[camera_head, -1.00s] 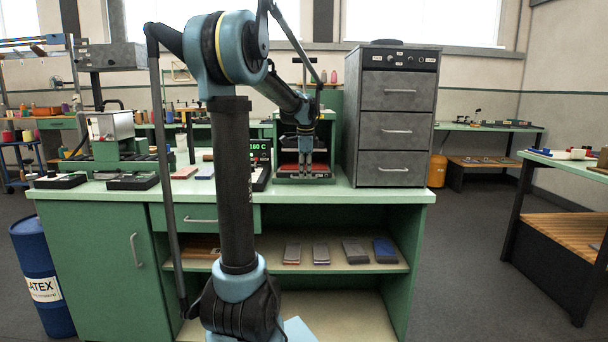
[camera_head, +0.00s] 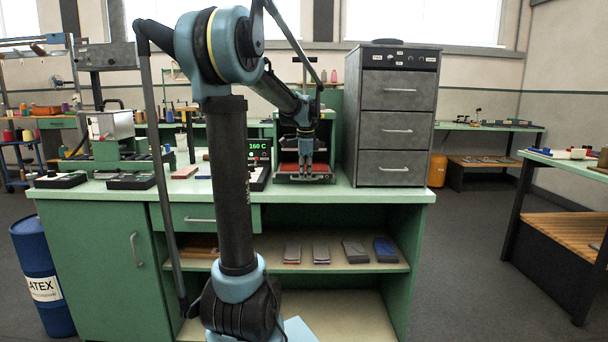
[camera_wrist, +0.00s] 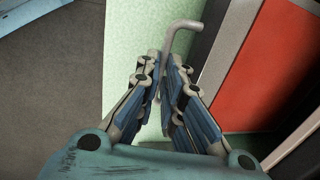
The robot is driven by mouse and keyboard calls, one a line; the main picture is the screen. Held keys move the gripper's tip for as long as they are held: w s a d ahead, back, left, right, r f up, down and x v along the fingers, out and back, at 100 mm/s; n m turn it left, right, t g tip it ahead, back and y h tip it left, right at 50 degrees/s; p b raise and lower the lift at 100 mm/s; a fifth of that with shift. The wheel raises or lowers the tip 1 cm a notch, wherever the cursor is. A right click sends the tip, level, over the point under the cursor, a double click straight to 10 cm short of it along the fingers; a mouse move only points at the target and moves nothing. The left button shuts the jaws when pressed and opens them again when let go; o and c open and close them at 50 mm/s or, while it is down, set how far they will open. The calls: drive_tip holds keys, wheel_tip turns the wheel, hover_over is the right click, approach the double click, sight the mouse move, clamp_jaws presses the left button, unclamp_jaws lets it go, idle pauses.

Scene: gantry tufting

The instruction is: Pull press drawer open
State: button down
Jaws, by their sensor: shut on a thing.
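The press (camera_head: 283,150) stands on the green bench between the display and the grey drawer cabinet. Its drawer, with a red surface (camera_head: 322,170), sits low at the front and sticks out towards me. The wrist view shows the red surface (camera_wrist: 262,70) in a pale frame at the right. My gripper (camera_head: 304,176) points down at the drawer's front. In the wrist view my gripper (camera_wrist: 168,72) is shut on the bent grey drawer handle (camera_wrist: 186,25). Part of the handle is hidden between the fingers.
The grey drawer cabinet (camera_head: 398,125) stands close on the right. A green-lit temperature display (camera_head: 259,149) is on the left. The light green benchtop (camera_head: 350,192) has a narrow clear strip in front of the press. Open shelves below hold several flat samples.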

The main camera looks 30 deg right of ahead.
drive_tip(key=s+a, duration=0.7)
drive_tip(key=s, duration=0.4)
drive_tip(key=shift+s, duration=0.35)
drive_tip(key=shift+a, duration=0.1)
drive_tip(key=c, duration=2)
unclamp_jaws()
drive_tip(key=shift+r, duration=0.15)
drive_tip(key=r, duration=0.3)
drive_tip(key=s+a+r, duration=0.1)
drive_tip(key=r, duration=0.3)
drive_tip(key=s+r, duration=0.1)
drive_tip(key=r, duration=0.3)
drive_tip(key=shift+a+r, duration=0.15)
drive_tip(key=shift+r, duration=0.1)
